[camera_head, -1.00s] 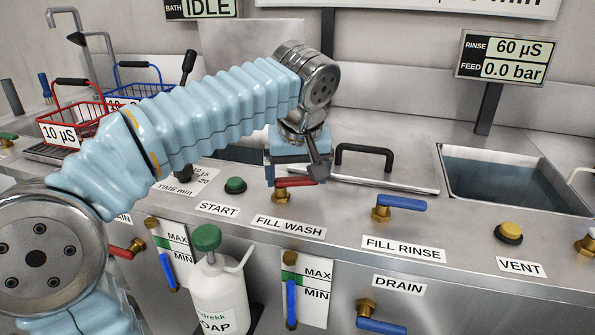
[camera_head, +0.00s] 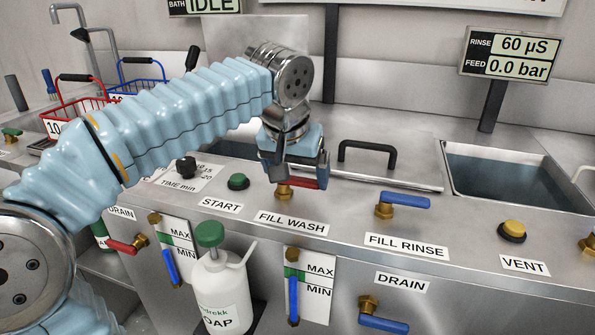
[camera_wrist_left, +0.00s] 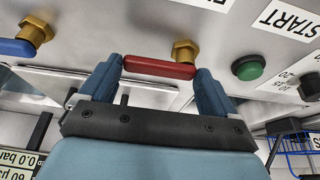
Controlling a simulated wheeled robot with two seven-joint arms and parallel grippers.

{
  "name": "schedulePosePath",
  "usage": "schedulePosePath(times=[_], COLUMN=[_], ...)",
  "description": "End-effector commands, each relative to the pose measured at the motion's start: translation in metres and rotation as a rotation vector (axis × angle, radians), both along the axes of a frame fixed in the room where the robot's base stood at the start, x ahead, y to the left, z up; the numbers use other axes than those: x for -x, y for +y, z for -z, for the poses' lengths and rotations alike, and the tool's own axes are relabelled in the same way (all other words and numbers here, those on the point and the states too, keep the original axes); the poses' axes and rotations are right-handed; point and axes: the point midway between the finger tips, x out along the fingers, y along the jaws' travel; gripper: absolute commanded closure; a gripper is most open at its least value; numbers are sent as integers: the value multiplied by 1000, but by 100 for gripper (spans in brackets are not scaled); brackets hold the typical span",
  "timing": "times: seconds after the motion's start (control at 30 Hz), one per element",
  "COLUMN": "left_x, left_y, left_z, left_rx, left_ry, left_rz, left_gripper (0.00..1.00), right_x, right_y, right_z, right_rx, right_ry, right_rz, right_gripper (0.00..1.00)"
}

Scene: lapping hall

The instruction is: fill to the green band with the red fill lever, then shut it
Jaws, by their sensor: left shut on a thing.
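The red fill lever (camera_head: 308,183) sits on a brass valve (camera_head: 284,192) above the FILL WASH label (camera_head: 292,223). It points right, much like the blue FILL RINSE lever (camera_head: 406,201). My left gripper (camera_head: 293,178) is shut on the red lever; in the left wrist view its fingers (camera_wrist_left: 159,76) stand at both ends of the lever (camera_wrist_left: 160,67). Two gauges with blue columns show on the front, left (camera_head: 170,268) and middle (camera_head: 293,299). Each has a green band by MAX, and both blue tops look below it. My right gripper is not in view.
A soap bottle (camera_head: 220,290) stands between the gauges. The green START button (camera_head: 238,181) and a black timer knob (camera_head: 186,167) are left of the lever. A lid with a black handle (camera_head: 367,152) lies behind it. The display (camera_head: 518,56) reads 0.0 bar.

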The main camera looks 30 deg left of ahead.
Motion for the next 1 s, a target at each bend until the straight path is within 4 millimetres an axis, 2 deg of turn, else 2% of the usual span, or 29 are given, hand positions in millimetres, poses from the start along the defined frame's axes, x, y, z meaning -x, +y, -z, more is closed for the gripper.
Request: schedulePosePath(times=[0.2, 0.23, 0.27, 0.5, 0.63, 1.0], left_x=[0, 0, 0, 0, 4, 35], left_y=[0, 0, 0, 0, -1, -9], left_z=[-2, -2, -2, -2, -13, -94], left_rx=[-3, -4, -4, -3, -3, -2], left_ry=[-4, -4, -4, -3, -3, -7], left_rz=[8, 7, 7, 5, 5, 6], left_gripper=[65, 5, 1, 0, 0, 0], right_x=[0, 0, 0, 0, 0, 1], right_y=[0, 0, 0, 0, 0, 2], right_z=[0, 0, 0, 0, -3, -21], right_rx=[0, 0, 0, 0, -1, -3], right_ry=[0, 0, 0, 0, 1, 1], right_rz=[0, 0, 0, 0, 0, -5], right_gripper=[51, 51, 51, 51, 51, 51])
